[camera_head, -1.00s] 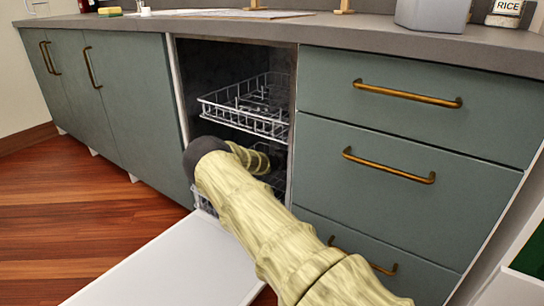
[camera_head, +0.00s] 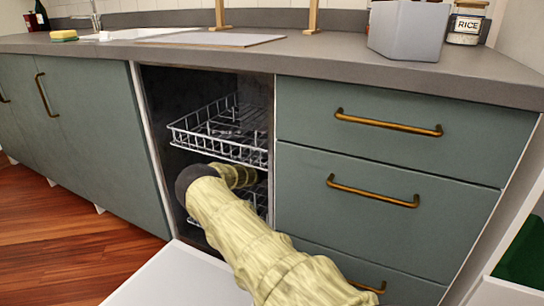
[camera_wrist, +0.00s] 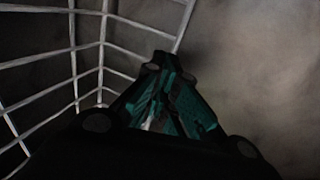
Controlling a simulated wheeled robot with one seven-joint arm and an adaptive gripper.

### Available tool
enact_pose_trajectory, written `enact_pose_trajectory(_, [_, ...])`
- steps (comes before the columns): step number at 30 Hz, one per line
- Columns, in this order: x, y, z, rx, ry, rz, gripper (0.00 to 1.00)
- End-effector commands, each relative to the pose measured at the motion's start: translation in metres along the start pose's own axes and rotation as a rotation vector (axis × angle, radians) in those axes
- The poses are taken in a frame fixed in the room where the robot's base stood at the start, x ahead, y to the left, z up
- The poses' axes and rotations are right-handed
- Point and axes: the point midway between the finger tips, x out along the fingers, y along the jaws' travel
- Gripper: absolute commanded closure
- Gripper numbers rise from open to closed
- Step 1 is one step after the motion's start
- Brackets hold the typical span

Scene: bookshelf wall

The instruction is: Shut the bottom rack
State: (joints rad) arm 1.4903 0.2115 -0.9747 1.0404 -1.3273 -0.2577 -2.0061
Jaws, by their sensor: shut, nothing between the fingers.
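The bottom rack (camera_head: 258,200) is a white wire rack low in the dishwasher, mostly hidden behind my arm in the head view. Its front left corner shows near the opening. In the wrist view, wire bars (camera_wrist: 90,45), seemingly a rack's, stand close at the left. My gripper (camera_wrist: 165,68) is shut and empty, beside these bars and close to a grey wall; I cannot tell whether it touches them. In the head view the gripper is hidden inside the dishwasher behind my arm.
The upper rack (camera_head: 222,132) is partly out above my arm. The open dishwasher door (camera_head: 180,280) lies flat in front. Drawers (camera_head: 385,190) with brass handles stand at the right, cabinets (camera_head: 90,140) at the left. The wooden floor is clear.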

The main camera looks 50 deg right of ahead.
Motion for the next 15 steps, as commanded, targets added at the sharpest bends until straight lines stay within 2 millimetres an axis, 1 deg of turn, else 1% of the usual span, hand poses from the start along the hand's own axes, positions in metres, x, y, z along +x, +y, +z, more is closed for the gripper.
enact_pose_trajectory(3, [0.003, -0.001, -0.007, 0.001, 0.006, 0.0, 1.0])
enact_pose_trajectory(11, [0.006, -0.003, -0.015, 0.002, 0.014, -0.001, 1.0])
enact_pose_trajectory(15, [0.002, -0.003, -0.016, 0.001, 0.016, -0.001, 1.0])
